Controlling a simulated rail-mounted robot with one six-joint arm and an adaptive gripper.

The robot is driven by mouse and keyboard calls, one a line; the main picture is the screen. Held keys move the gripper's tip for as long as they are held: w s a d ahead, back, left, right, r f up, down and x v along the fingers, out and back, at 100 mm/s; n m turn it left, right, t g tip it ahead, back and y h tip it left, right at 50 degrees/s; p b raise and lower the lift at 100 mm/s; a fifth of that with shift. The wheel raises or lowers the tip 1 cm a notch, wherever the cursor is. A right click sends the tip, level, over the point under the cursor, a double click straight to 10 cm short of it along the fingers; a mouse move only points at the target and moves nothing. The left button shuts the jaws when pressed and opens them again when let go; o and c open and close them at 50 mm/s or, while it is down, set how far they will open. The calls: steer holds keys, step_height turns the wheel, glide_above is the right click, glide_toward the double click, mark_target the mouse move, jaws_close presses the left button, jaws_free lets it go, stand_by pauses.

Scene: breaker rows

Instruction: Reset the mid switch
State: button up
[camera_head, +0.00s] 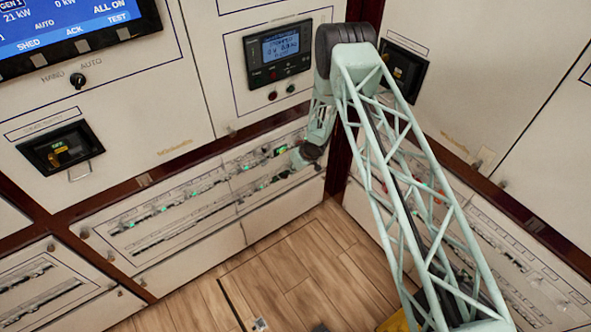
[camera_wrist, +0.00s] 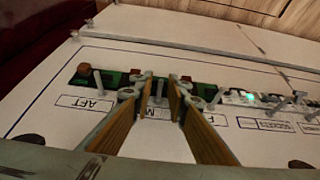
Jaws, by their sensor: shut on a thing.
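In the wrist view, my gripper (camera_wrist: 161,84) reaches over a row of switches on a pale panel (camera_wrist: 65,122). Its two brown-faced fingers stand on either side of the mid switch (camera_wrist: 158,90), a small metal lever above a label that begins with M. The gripper is shut on this lever; the fingers partly hide the switch and its label. The aft switch (camera_wrist: 98,79) stands to the left, above the AFT label. Another lever (camera_wrist: 215,97) stands just right of the fingers. In the head view, my gripper (camera_head: 311,152) is at the right end of the breaker rows, its tips hidden.
More levers and a lit green lamp (camera_wrist: 250,97) continue to the right in the wrist view. In the head view, a meter panel (camera_head: 281,62) sits above the rows, and a black rotary switch (camera_head: 404,68) is on the right wall. The wooden floor (camera_head: 300,265) is mostly clear.

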stand_by(0.4)
steer(key=o, duration=0.6)
steer(key=shift+c, duration=0.2)
steer(key=shift+r, duration=0.15)
steer(key=v, duration=1.1)
steer(key=shift+s+r, duration=0.25)
steer(key=shift+r, duration=0.05)
steer(key=shift+d, duration=0.1)
stand_by(0.3)
